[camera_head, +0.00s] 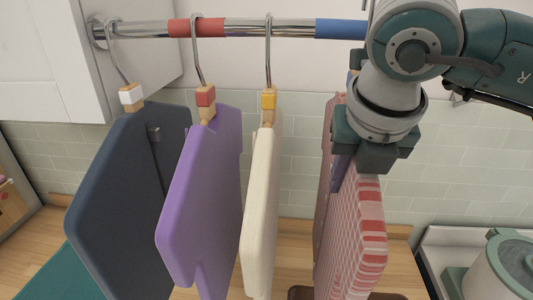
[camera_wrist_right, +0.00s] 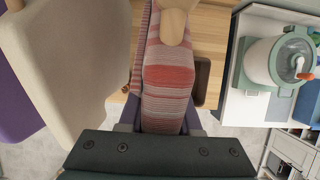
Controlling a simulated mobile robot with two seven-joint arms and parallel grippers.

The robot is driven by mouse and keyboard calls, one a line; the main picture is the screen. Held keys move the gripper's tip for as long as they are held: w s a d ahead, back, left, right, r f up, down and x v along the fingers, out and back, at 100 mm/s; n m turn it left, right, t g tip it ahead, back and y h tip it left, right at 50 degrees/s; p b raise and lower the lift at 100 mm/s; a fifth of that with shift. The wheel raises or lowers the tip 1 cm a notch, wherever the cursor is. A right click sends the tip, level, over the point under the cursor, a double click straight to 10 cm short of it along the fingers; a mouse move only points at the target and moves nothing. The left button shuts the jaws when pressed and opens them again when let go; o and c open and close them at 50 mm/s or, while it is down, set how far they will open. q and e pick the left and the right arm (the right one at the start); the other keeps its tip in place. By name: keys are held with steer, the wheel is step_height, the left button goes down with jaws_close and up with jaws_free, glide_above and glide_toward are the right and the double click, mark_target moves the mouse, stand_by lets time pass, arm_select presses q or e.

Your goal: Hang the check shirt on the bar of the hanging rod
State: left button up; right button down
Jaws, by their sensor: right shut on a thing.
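The check shirt (camera_head: 362,235), red, pink and white, hangs upright at the right of the head view, below the blue end of the bar (camera_head: 240,28). My right gripper (camera_head: 360,168) is shut on its upper part. In the right wrist view the shirt (camera_wrist_right: 168,90) runs between the fingers of my right gripper (camera_wrist_right: 160,130), with a wooden hanger piece (camera_wrist_right: 174,22) above it. My left gripper is not in view.
A navy garment (camera_head: 115,200), a purple one (camera_head: 205,200) and a cream one (camera_head: 262,205) hang from hooks on the bar to the left. A reddish cloth edge (camera_head: 325,170) shows just behind the check shirt. A pale green lidded pot (camera_head: 505,265) stands at lower right.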

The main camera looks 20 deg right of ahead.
steer(key=shift+w+d, duration=0.4)
steer(key=shift+w, duration=0.35)
steer(key=shift+w+d+f+b, duration=0.2)
steer(key=shift+w+f+b, duration=0.1)
steer(key=shift+f+b, duration=1.2)
steer(key=shift+b, duration=0.2)
steer(key=c, duration=0.5)
jaws_free()
